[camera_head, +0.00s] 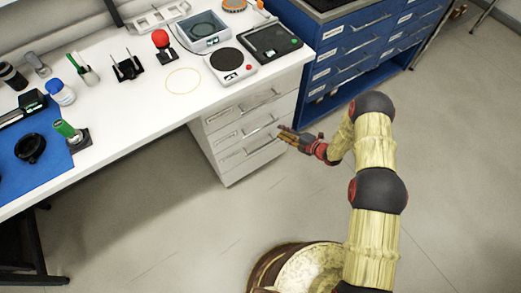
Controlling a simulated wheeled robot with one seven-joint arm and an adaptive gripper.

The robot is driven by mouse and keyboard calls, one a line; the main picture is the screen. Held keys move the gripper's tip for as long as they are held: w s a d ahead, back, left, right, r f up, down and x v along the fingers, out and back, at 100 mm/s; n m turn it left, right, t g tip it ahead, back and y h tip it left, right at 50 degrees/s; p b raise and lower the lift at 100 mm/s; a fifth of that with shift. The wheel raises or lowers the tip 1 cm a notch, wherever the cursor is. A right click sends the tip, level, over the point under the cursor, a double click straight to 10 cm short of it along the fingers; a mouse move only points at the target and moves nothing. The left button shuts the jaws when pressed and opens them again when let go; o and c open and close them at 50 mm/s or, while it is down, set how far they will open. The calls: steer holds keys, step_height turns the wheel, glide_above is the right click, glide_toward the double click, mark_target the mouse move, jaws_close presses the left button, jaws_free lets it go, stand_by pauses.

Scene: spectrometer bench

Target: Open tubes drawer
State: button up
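A white drawer unit (221,148) stands under the right end of the white bench. It has three stacked drawers with bar handles, and all look shut. Each front has a small label, too small to read, so I cannot tell which is the tubes drawer. My gripper (283,133) is at the right side of the unit, close to the handles of the middle drawer (260,129) and the bottom drawer (257,149). I cannot tell whether it touches a handle or whether its fingers are apart.
A blue drawer cabinet (345,62) stands to the right, behind my arm. The bench top (125,100) carries a scale (231,65), a black tray device (270,43), a red-topped item (161,40) and a blue mat (25,165). The floor before the drawers is clear.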

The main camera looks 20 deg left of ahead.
steer(key=n+g+y+b, duration=0.1)
steer(key=n+y, duration=0.1)
glide_toward(261, 147)
steer(key=w+a+f, duration=0.1)
steer(key=a, duration=0.1)
steer(key=b+x, duration=0.3)
steer(key=x, duration=0.5)
steer(key=shift+s, duration=0.2)
steer(key=shift+c, duration=0.8)
jaws_close()
